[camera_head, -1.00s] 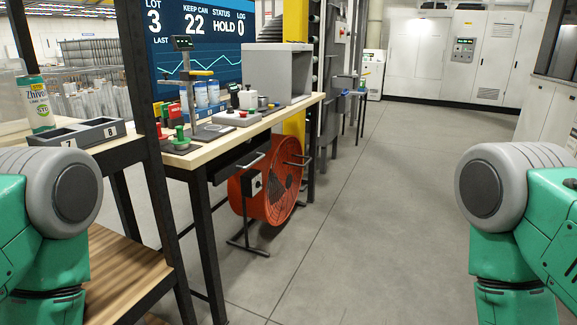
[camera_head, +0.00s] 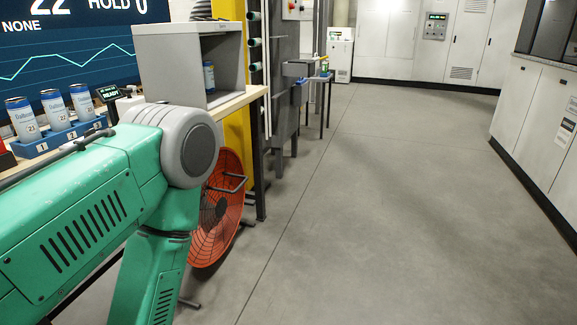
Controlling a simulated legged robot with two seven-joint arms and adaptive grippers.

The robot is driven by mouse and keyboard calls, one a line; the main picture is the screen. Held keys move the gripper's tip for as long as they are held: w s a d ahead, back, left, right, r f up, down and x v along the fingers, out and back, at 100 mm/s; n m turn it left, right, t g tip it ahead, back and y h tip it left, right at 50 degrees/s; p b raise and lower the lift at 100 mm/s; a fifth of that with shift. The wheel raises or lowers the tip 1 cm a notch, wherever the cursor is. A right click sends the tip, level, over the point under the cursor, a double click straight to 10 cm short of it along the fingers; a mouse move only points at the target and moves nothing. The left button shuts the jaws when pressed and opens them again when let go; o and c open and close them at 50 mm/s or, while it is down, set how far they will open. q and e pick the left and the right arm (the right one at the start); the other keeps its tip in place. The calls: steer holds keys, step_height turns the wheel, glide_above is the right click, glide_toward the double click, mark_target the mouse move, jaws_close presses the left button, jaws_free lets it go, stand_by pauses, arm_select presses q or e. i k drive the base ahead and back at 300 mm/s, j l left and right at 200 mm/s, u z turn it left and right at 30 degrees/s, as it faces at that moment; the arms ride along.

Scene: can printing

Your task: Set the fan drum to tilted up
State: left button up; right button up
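The orange fan drum (camera_head: 222,208) stands on the floor at the workbench's end, left of the picture's middle. Its round wire grille faces partly toward me, and a dark handle (camera_head: 228,182) shows near its upper part. My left arm covers the drum's left side and most of its stand, so I cannot tell its exact tilt. My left arm's green links and grey joint fill the lower left. Neither gripper is in view, and my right arm is out of the picture.
The workbench (camera_head: 240,99) carries a grey open-fronted box (camera_head: 170,55) and a blue holder (camera_head: 60,138) with cans. A yellow column (camera_head: 236,132) stands behind the drum. White cabinets (camera_head: 533,110) line the right. The grey floor (camera_head: 380,220) in the middle is clear.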

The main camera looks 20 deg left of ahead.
mark_target(220, 213)
steer(key=i+l+u, duration=0.1)
steer(key=i+u, duration=0.25)
steer(key=i, duration=0.15)
steer(key=i+l+u, duration=0.2)
steer(key=i+u, duration=0.15)
steer(key=i, duration=0.15)
steer(key=i+l+u, duration=0.5)
steer(key=u, duration=0.15)
steer(key=i+l+u, duration=0.35)
steer(key=l+u, duration=0.35)
steer(key=i+l+u, duration=0.15)
steer(key=l+u, duration=0.2)
steer(key=i+l+u, duration=0.1)
steer(key=l+u, duration=0.4)
steer(key=l, duration=0.25)
